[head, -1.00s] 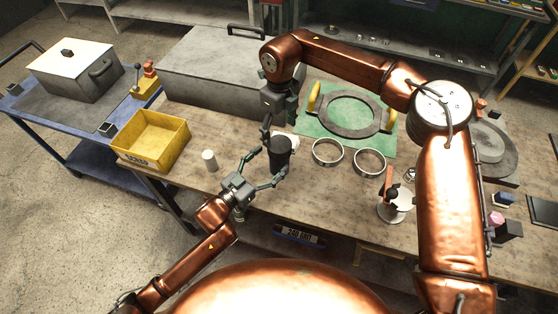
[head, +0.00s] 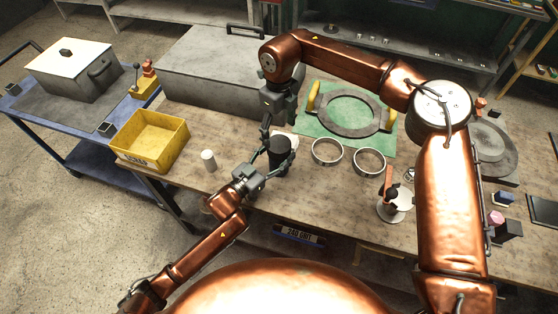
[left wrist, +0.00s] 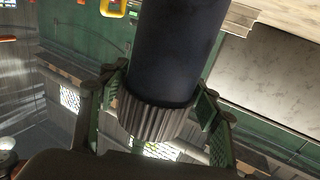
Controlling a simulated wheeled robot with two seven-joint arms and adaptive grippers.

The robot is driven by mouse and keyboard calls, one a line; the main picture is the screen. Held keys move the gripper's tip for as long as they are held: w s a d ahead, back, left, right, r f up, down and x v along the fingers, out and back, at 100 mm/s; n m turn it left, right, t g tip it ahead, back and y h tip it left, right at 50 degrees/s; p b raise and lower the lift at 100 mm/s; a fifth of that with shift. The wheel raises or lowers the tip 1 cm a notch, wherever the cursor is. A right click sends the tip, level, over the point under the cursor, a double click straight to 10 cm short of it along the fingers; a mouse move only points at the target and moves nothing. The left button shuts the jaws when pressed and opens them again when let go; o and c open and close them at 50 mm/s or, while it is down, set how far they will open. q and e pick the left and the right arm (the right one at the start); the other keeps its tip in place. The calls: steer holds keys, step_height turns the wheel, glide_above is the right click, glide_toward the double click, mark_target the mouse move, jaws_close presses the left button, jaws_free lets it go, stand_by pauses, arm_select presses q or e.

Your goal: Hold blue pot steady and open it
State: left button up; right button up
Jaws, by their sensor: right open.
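The blue pot (head: 279,153) is a dark, nearly black upright cylinder at the table's front middle. In the left wrist view the pot (left wrist: 178,50) has a smooth dark blue body and a ribbed grey end. My left gripper (head: 272,163) comes in from the left front, its fingers on both sides of the pot. In the left wrist view its finger pads (left wrist: 160,100) appear to touch the ribbed end on both sides. My right gripper (head: 267,133) points down just above and behind the pot, open. Its fingertips are partly hidden.
A white object (head: 292,140) is partly hidden behind the pot. A white cylinder (head: 208,160) and yellow scrap bin (head: 165,165) stand left. Two metal rings (head: 327,151) and a green mat (head: 310,137) lie right. A grey box (head: 200,70) is behind.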

mark_target(279, 143)
arm_select(q)
steer(key=c, duration=1.2)
jaws_close()
arm_select(e)
steer(key=shift+m, duration=0.4)
steer(key=m, duration=0.6)
steer(key=shift+m, duration=0.3)
steer(key=m, duration=1.1)
steer(key=shift+m, duration=0.4)
steer(key=m, duration=0.7)
steer(key=shift+m, duration=0.4)
steer(key=m, duration=0.4)
steer(key=shift+f+m, duration=0.3)
steer(key=shift+f, duration=3.75)
steer(key=shift+c, duration=0.5)
